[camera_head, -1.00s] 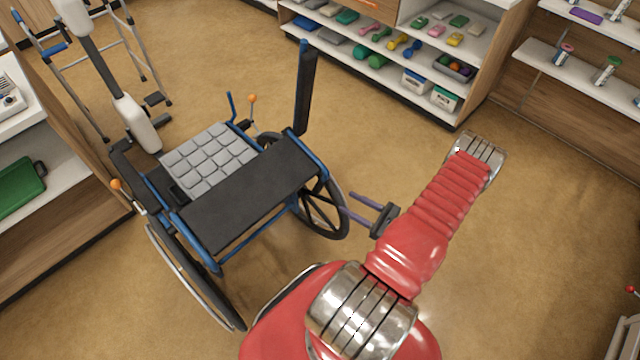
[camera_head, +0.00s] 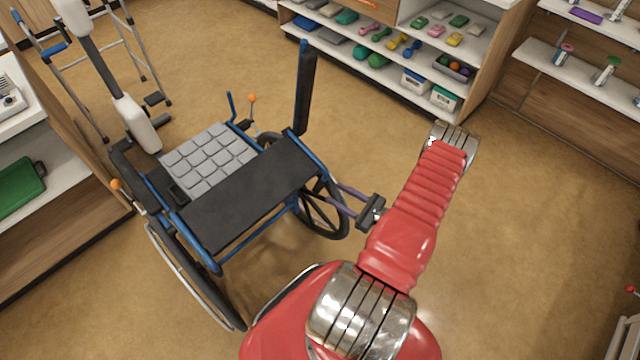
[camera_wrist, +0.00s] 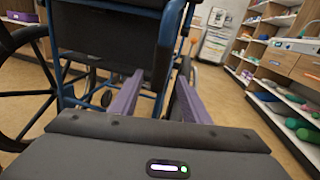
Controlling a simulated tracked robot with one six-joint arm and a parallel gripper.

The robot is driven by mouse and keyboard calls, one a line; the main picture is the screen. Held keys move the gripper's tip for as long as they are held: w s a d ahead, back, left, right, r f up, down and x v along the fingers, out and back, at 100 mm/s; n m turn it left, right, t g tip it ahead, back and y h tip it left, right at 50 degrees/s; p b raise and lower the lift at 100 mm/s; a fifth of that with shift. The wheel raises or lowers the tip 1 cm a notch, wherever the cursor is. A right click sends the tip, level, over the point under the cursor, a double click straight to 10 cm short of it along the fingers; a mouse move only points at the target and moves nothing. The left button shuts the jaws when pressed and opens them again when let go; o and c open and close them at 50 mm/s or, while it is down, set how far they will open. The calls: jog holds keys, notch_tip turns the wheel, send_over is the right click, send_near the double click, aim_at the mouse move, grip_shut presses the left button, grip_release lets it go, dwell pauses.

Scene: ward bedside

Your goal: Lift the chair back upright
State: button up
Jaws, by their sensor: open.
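A wheelchair (camera_head: 216,265) with a blue tube frame and large black wheels stands on its wheels at centre-left in the head view. Its black back panel (camera_head: 250,190) slants beside the grey quilted seat cushion (camera_head: 208,158). My gripper (camera_head: 334,193), with two purple fingers, is at the right wheel (camera_head: 322,212), pointing left. In the wrist view my gripper (camera_wrist: 160,76) is open, and a blue frame tube (camera_wrist: 168,45) shows between the fingers in the picture. I cannot tell whether they touch it. The back panel (camera_wrist: 105,42) fills the upper left there.
A black arm-like post (camera_head: 305,88) stands up at the chair's right side. Shelves (camera_head: 400,85) with small weights line the back, and a cabinet (camera_head: 60,225) is at left. A walking frame (camera_head: 150,60) stands behind.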

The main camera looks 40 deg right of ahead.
aim_at(320, 184)
jog(key=x, duration=0.8)
jog(key=shift+w, duration=0.2)
jog(key=shift+c, duration=0.3)
grip_shut()
jog(key=shift+d, duration=0.2)
jog(key=shift+s+a, duration=0.1)
